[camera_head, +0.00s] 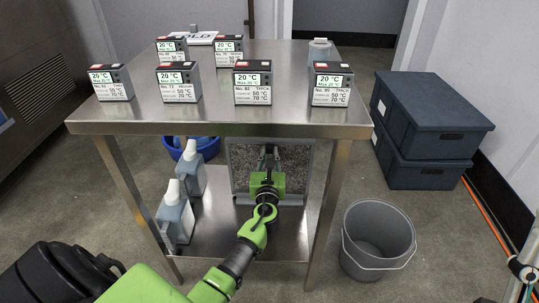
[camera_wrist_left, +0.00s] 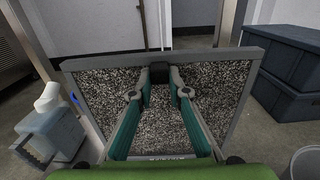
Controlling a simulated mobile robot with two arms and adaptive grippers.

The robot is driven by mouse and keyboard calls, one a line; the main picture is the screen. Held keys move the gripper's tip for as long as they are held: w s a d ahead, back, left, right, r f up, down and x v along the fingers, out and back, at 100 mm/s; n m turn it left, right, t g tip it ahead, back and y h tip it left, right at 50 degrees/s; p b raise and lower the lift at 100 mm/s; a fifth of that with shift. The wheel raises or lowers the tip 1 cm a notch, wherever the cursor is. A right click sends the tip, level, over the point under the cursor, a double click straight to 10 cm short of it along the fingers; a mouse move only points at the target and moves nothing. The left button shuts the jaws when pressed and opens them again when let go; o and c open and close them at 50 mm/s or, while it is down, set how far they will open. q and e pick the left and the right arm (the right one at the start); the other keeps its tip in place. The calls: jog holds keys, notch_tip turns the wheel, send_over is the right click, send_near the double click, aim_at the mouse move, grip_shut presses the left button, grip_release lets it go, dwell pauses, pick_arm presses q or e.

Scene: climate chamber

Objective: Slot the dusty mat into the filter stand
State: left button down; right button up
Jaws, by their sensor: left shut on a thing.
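The dusty mat (camera_head: 244,168) is a speckled grey-brown panel in a grey frame. It stands roughly upright above the table's lower shelf. My left gripper (camera_head: 269,153) reaches under the tabletop and is shut on the mat's upper edge.
The steel table's top (camera_head: 215,110) overhangs my left arm and carries several small display boxes. A grey bucket (camera_head: 377,240) and stacked dark crates (camera_head: 425,120) stand right.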

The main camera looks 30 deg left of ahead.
pick_arm(q)
jog(key=shift+r, duration=0.1)
jog(key=c, duration=1.9)
grip_release()
jog(key=shift+o, duration=0.3)
jog(key=v, duration=1.2)
jog(key=shift+s, duration=0.15)
